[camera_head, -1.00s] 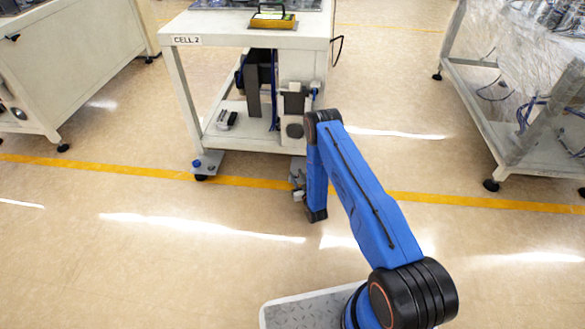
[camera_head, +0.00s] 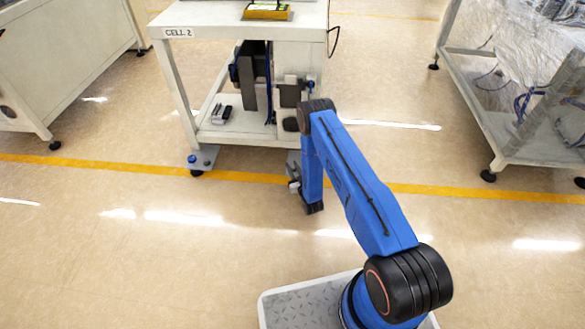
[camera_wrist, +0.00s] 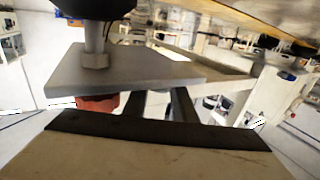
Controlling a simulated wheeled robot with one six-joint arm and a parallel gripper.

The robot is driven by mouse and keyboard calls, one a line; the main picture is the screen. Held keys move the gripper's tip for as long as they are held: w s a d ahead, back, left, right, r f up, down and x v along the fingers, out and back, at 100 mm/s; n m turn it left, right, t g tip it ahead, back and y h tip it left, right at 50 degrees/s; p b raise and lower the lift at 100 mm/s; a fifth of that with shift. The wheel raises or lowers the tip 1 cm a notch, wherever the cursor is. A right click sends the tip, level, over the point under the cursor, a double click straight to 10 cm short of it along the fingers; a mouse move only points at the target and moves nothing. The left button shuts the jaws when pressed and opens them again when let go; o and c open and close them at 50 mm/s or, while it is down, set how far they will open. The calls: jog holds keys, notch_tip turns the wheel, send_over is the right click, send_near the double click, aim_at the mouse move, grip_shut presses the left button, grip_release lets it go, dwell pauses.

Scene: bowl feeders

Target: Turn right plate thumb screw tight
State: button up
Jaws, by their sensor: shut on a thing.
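The right plate (camera_wrist: 125,68) is a flat grey sheet near the table's right front foot, mostly behind my arm in the head view. The wrist view shows it close up, with a bolt and nut (camera_wrist: 95,50) above it and a black round foot (camera_wrist: 95,8) at the top edge. A red knob (camera_wrist: 97,103) shows under the plate's edge, left of my fingers. My gripper (camera_wrist: 157,101) has two dark fingers that run behind the plate, shut on the thumb screw, which the plate hides. In the head view my gripper (camera_head: 294,181) is low by the foot.
The CELL 2 table (camera_head: 184,90) stands ahead with boxes on its lower shelf. The left plate (camera_head: 203,160) carries a blue knob (camera_head: 191,158). A yellow floor line (camera_head: 90,163) crosses the floor. Other tables stand left and right; the near floor is clear.

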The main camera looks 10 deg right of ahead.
jog(key=shift+a+m+h, duration=0.1)
jog(key=shift+m+h, duration=0.2)
jog(key=shift+h, duration=0.2)
jog(key=m+h, duration=0.2)
jog(key=h, duration=0.2)
jog(key=shift+m, duration=0.3)
jog(key=m+g+h, duration=0.1)
jog(key=m+h, duration=0.1)
jog(key=h, duration=0.1)
jog(key=m+g+h, duration=0.1)
jog(key=m+h, duration=0.2)
jog(key=h, duration=0.1)
jog(key=shift+g, duration=0.3)
jog(key=m+g+h, duration=0.4)
jog(key=h, duration=0.1)
jog(key=shift+g, duration=0.3)
jog(key=shift+m+g+h, duration=1.4)
jog(key=shift+m+g, duration=0.4)
jog(key=shift+g, duration=0.7)
jog(key=o, duration=0.8)
jog(key=shift+c, duration=0.2)
